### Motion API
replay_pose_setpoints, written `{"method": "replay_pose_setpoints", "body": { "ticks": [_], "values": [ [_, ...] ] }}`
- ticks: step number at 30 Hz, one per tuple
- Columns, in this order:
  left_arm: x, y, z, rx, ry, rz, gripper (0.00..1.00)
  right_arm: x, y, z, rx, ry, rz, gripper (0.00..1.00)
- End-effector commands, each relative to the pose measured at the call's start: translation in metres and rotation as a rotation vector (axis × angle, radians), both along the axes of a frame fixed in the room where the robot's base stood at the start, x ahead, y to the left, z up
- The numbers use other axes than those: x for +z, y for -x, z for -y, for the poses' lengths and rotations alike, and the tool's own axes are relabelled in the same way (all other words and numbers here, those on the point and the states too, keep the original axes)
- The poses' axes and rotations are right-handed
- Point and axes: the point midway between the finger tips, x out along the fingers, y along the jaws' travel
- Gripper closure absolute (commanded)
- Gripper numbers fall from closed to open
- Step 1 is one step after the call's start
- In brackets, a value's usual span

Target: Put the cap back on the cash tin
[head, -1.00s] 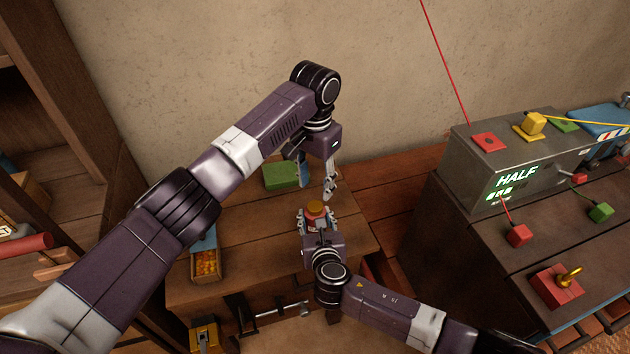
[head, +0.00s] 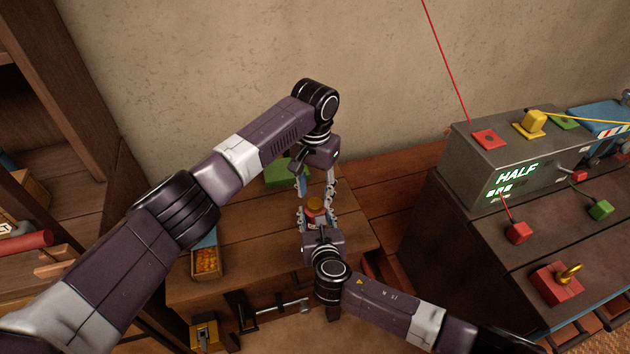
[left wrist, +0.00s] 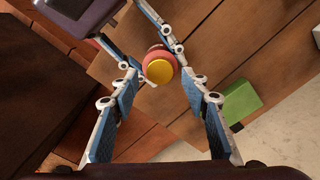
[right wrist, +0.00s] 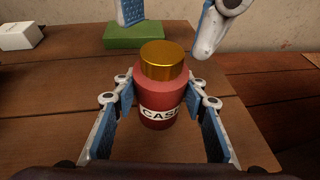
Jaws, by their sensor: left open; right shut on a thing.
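The cash tin is a red jar with a "CAS..." label (right wrist: 160,113), upright in the right wrist view. A gold cap (right wrist: 162,62) sits on its top; whether it is screwed tight I cannot tell. My right gripper (right wrist: 160,88) is shut around the tin's sides, and its fingers hide part of the tin in the head view. My left gripper (head: 315,192) is open, pointing down just above the cap. In the left wrist view the cap (left wrist: 160,72) appears between the left fingertips, with no clear contact.
A green block (head: 278,173) lies behind the tin on the wooden table (head: 250,265). A box of orange bits (head: 206,262) is at the left. A white box (right wrist: 18,35) shows in the right wrist view. A grey machine reading HALF (head: 462,165) stands right.

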Motion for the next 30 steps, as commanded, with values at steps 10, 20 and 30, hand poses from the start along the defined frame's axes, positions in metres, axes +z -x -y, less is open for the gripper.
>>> {"method": "replay_pose_setpoints", "body": {
  "ticks": [10,20,30],
  "values": [
    [-0.033,0.0,0.0,-0.001,0.0,0.001,0.58,-0.001,0.0,0.0,0.0,0.0,-0.001,1.0],
    [-0.034,0.0,0.0,-0.001,0.0,0.001,0.64,-0.001,0.0,0.0,0.0,0.001,-0.001,1.0],
    [-0.034,0.0,0.0,-0.001,0.001,0.002,1.0,-0.001,0.0,0.0,0.0,0.0,-0.001,1.0]
  ]
}}
